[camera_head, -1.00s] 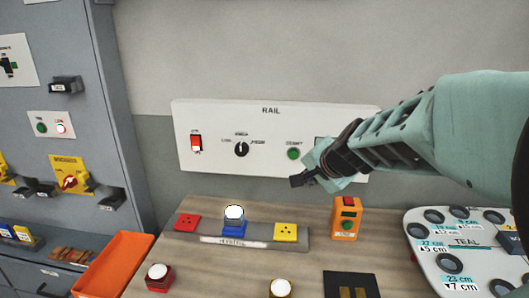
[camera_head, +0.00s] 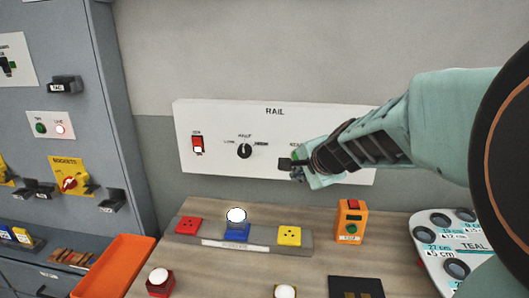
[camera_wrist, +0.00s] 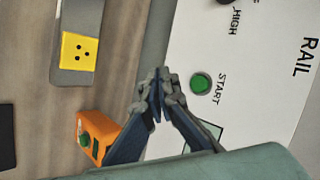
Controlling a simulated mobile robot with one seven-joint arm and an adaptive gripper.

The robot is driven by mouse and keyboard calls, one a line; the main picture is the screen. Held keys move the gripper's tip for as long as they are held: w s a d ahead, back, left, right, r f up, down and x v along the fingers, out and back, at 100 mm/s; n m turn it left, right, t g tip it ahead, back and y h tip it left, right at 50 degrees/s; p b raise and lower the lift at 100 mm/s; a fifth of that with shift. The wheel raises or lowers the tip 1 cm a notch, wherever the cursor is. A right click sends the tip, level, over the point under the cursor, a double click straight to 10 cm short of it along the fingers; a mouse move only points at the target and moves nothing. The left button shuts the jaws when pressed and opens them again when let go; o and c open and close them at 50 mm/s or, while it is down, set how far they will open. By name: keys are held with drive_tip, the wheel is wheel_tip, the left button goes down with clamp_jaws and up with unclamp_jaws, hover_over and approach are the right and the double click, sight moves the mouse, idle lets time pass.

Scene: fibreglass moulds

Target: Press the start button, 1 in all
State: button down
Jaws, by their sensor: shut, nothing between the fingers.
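The start button (camera_wrist: 201,84) is round and green, labelled START, on the white RAIL panel (camera_head: 218,170) on the wall. In the head view my gripper (camera_head: 285,164) covers most of it, leaving only a little green in sight. My gripper (camera_wrist: 160,76) is shut and empty. In the wrist view its fingertips lie just left of the button in the picture, with a small gap between them in the image. Whether they touch the panel cannot be told.
The panel also bears a red rocker switch (camera_head: 198,144) and a black knob (camera_head: 245,151). Below stands an orange box (camera_head: 350,222) with its own green button, also near my fingers in the wrist view (camera_wrist: 97,137).

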drive_tip(key=w+d, duration=0.1)
drive_tip(key=w, duration=0.6)
drive_tip(key=shift+d+p, duration=0.25)
drive_tip(key=shift+p, duration=0.2)
drive_tip(key=shift+w, duration=0.2)
idle(0.8)
drive_tip(key=shift+w, duration=0.3)
drive_tip(key=shift+w+d, duration=0.15)
drive_tip(key=shift+w, duration=0.2)
idle(0.9)
drive_tip(key=shift+s, duration=0.8)
drive_tip(key=s, duration=0.2)
drive_tip(key=s+a+b, duration=0.1)
drive_tip(key=s, duration=0.2)
drive_tip(key=shift+a, duration=0.15)
